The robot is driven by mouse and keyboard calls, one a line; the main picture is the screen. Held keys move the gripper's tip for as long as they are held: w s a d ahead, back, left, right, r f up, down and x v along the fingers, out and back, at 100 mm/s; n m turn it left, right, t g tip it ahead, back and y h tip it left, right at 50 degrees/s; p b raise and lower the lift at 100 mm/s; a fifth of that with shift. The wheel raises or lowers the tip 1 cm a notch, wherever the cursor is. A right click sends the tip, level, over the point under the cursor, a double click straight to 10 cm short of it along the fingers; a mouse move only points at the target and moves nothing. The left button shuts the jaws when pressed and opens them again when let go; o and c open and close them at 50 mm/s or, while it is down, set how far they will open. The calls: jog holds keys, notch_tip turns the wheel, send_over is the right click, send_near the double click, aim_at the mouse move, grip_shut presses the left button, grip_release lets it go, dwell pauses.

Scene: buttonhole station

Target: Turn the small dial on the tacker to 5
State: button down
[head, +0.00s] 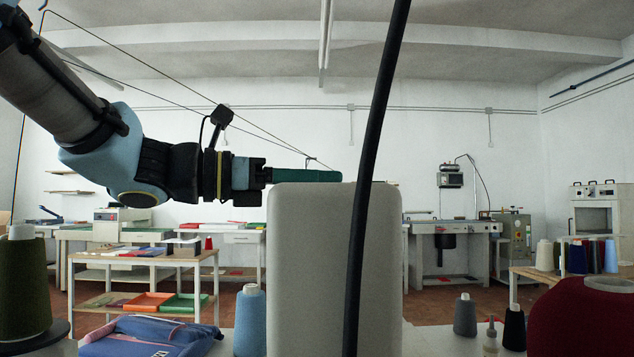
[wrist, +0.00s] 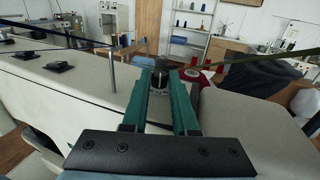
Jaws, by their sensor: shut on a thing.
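The tacker is a large beige machine; in the head view its rounded end (head: 318,270) fills the middle, and its body (wrist: 65,95) spreads to the left in the wrist view. The small dial (wrist: 160,66) is a dark knob above a pale, marked ring (wrist: 158,83). My gripper (wrist: 159,73) is shut on the knob, with a green finger on each side. The numbers and the dial's setting are too small to read. In the head view my gripper (head: 325,176) reaches from the left to the top of the tacker, and the dial is hidden there.
A metal post (wrist: 112,72) and dark thread guides (wrist: 60,66) stand on the tacker left of the dial. A red spool (wrist: 193,74) is close on the right. A black cable (head: 373,180) crosses the head view. Yarn cones and a folded blue garment (head: 150,337) lie in front.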

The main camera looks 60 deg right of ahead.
jog(key=shift+n+t, duration=0.3)
jog(key=shift+t, duration=0.1)
jog(key=c, duration=0.7)
grip_release()
jog(key=v, duration=1)
jog(key=shift+w+a+f+b, duration=0.15)
jog(key=shift+a+b, duration=0.15)
jog(key=shift+a, duration=0.1)
